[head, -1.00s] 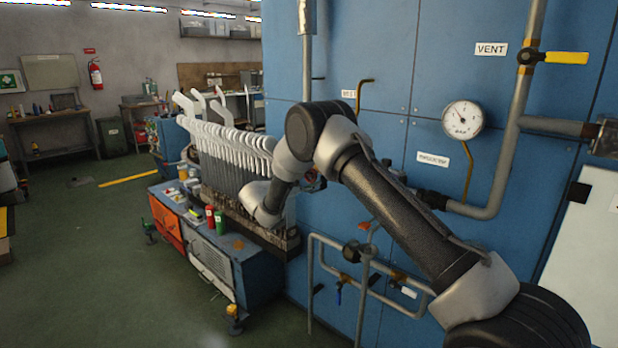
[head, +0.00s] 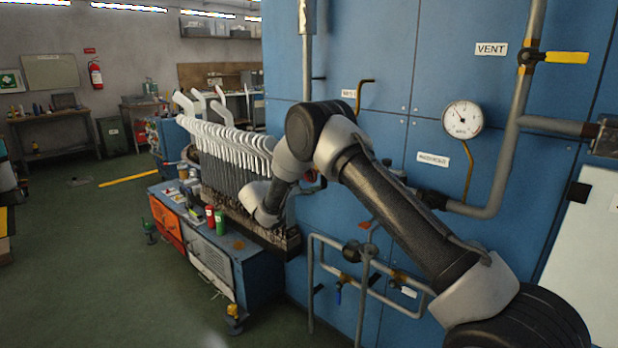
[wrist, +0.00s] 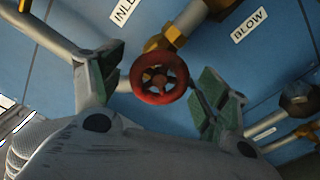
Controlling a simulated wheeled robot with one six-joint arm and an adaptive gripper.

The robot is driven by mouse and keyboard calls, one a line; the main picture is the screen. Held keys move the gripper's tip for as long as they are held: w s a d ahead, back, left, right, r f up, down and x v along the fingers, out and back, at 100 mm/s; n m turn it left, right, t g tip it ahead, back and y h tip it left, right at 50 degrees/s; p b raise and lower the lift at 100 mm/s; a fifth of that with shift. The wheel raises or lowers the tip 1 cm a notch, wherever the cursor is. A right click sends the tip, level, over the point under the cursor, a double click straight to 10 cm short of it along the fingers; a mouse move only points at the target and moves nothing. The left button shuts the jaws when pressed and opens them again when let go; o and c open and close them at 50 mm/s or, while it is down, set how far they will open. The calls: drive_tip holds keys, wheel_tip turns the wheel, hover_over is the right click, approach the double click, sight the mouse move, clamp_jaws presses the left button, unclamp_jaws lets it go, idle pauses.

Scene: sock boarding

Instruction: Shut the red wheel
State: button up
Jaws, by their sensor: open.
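The red wheel (wrist: 160,78) shows in the wrist view as a small spoked handwheel on a brass valve, near the middle of the picture. My gripper (wrist: 155,82) is open, with one finger to the left of the wheel and the other to its right. The wheel appears between the fingers, and I cannot tell how deep it sits between them. No contact with the fingers shows. In the head view my arm hides most of the wheel; a bit of red (head: 312,178) shows beside the arm.
The blue panel (head: 400,50) carries a gauge (head: 462,119), a vent valve with a yellow lever (head: 566,57) and lower pipes (head: 340,240). A rack of white sock forms (head: 225,140) stands left of my arm. In the wrist view a "BLOW" label (wrist: 250,25) is above right.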

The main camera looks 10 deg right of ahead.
drive_tip(key=v, duration=1.2)
